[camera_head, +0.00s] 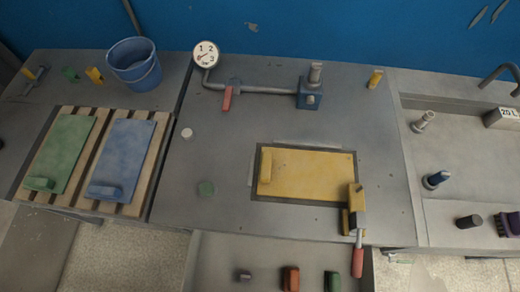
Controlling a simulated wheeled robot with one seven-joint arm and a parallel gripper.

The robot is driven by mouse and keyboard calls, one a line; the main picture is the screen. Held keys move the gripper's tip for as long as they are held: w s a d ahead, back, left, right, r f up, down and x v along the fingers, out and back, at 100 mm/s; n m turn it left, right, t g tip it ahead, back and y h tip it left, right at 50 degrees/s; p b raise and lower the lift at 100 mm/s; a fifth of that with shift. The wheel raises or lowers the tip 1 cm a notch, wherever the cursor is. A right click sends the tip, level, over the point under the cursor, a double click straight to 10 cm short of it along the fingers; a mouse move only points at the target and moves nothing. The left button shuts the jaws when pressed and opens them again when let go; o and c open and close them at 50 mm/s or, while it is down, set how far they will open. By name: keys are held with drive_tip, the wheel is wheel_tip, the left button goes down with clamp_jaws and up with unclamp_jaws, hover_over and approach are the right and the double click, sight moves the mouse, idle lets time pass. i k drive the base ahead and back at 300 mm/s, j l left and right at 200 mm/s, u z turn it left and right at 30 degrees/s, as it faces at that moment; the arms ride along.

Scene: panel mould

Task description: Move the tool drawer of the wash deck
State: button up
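The wash deck (408,160) is the grey unit on the right, with a sunken basin area and a tap (492,76). An open drawer (215,262) juts out at the bottom middle, below the front edge of the middle worktop. It holds a small dark knob-like piece (244,276), a red-brown block (290,278) and a green block (333,281). The drawer's front is cut off by the picture's lower edge. I cannot tell whether this drawer belongs to the wash deck. My gripper is not in view.
A yellow panel (310,172) lies in the middle worktop, with a red-handled clamp (357,225) overhanging the front edge. A gauge (206,54) and pipe stand behind. Green (66,150) and blue (125,150) panels lie on the left slats. A blue bucket (134,64) stands behind them.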

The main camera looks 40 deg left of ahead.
sight(216, 262)
drive_tip(key=k+j, duration=0.2)
drive_tip(key=k, duration=0.3)
drive_tip(key=k+j, duration=0.15)
drive_tip(key=k, duration=0.35)
drive_tip(key=k+j, duration=0.2)
drive_tip(key=k, duration=0.3)
drive_tip(key=l+u, duration=0.05)
